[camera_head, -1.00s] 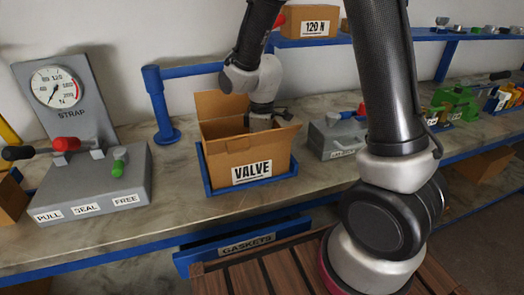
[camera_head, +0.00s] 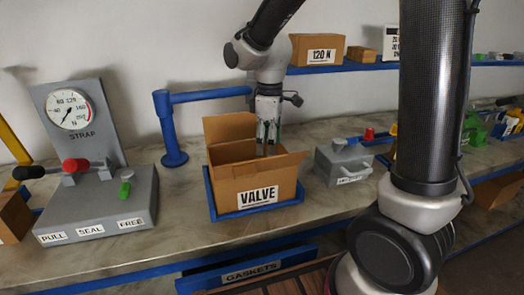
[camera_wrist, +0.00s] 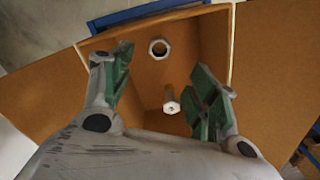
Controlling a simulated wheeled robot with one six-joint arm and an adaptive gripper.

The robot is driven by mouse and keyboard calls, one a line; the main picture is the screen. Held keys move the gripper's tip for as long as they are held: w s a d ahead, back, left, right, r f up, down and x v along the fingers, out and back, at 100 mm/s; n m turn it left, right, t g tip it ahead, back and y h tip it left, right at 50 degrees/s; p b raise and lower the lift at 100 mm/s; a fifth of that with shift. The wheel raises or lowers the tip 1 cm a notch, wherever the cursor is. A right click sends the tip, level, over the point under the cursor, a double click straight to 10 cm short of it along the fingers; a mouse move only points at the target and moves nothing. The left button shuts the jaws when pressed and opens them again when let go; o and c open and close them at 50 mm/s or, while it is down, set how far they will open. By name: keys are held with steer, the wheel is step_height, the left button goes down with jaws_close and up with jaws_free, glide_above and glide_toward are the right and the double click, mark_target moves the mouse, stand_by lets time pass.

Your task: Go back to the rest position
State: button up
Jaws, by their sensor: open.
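My gripper (camera_head: 267,143) points down at the open top of the cardboard box labelled VALVE (camera_head: 252,190). In the wrist view my gripper (camera_wrist: 160,92) is open, with its green-padded fingers spread apart and nothing between them. Below the fingers, inside the box (camera_wrist: 150,62), lie a metal nut or ring (camera_wrist: 158,48) and a bolt-like piece with a hexagonal end (camera_wrist: 171,104). They lie apart from each other on the box floor.
The box sits in a blue tray (camera_head: 262,209). A strap gauge station (camera_head: 97,205) stands left, a blue post (camera_head: 170,130) behind, and a grey toolbox-like case (camera_head: 342,165) right. A blue shelf (camera_head: 340,68) with a 120 N box (camera_head: 317,50) is above right.

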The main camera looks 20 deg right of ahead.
steer(key=s+d+r+m+t, duration=0.2)
steer(key=s+d+r+m, duration=0.3)
steer(key=s, duration=0.4)
steer(key=s+d+r+m+t, duration=0.2)
steer(key=s+d+r+m, duration=0.3)
steer(key=s+d+m, duration=0.2)
steer(key=s+d, duration=0.2)
steer(key=s, duration=0.1)
steer(key=shift+d+r, duration=0.35)
steer(key=shift+c, duration=0.2)
